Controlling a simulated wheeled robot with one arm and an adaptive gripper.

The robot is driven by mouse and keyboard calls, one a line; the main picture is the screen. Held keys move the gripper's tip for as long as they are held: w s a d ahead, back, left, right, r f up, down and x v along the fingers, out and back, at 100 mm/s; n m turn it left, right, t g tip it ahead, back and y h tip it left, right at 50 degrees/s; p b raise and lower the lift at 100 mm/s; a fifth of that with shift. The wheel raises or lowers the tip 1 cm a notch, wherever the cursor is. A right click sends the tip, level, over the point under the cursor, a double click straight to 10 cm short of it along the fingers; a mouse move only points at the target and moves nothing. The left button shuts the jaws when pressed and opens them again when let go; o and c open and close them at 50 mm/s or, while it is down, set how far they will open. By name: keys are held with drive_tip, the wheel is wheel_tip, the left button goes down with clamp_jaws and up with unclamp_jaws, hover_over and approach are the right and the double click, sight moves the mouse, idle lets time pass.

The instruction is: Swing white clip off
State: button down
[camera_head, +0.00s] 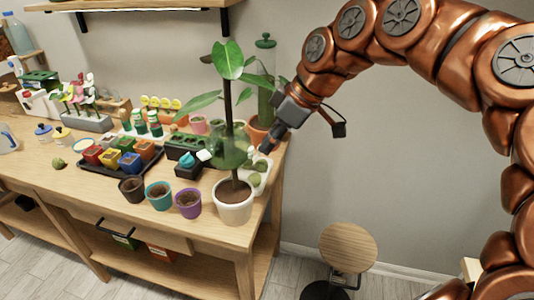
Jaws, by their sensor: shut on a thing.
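A tall potted plant with broad green leaves (228,60) stands upright in a white pot (234,212) at the table's right front corner. Its dark stem rises from the soil. My gripper (265,149) comes in from the upper right and is shut just right of the stem, below the upper leaves. What lies between its fingertips is very small here; I take it to be the white clip, but its outline and whether it touches the stem cannot be made out. A small pale piece (205,155) shows left of the stem, and I cannot tell what it is.
A white tray (262,186) with round green plants is close behind the white pot. Black, teal and purple pots (188,203) stand to its left. A green glass bottle (265,80) is behind. A round stool (348,245) stands right of the table. The space right of the table is free above it.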

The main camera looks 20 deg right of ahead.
drive_tip(key=shift+s+d+f+t+y+b, duration=0.2)
drive_tip(key=shift+t+y+b, duration=0.3)
drive_tip(key=shift+b, duration=0.8)
drive_tip(key=shift+s+d+f+t+y+b, duration=0.3)
drive_tip(key=shift+y+b, duration=0.35)
drive_tip(key=shift+b, duration=0.6)
drive_tip(key=shift+d+f+t+y+b, duration=0.1)
drive_tip(key=shift+f+t+y+b, duration=0.35)
drive_tip(key=shift+b, duration=0.85)
drive_tip(key=shift+r+b, duration=0.15)
drive_tip(key=shift+b, duration=0.2)
drive_tip(key=c, duration=1.1)
unclamp_jaws()
drive_tip(key=shift+s+d, duration=0.1)
drive_tip(key=shift+v, duration=6)
drive_tip(key=shift+d, duration=0.15)
